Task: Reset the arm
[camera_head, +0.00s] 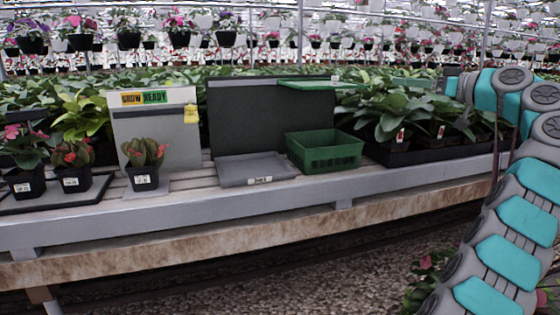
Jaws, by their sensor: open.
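My arm (521,215), teal and grey, rises along the right edge of the head view. It bends near the top right, and its upper part (485,92) points left and away over the bench plants. I cannot make out the gripper's fingers. Nothing is seen held by the arm.
A long grey bench (250,216) crosses the view. It bears a potted red-leaved plant (145,178) before a sign board (158,125), a grey tray (252,170), a green basket (325,158) and a dark panel (255,118). Leafy plants (395,105) stand near my arm. Gravel floor (300,275) lies in front.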

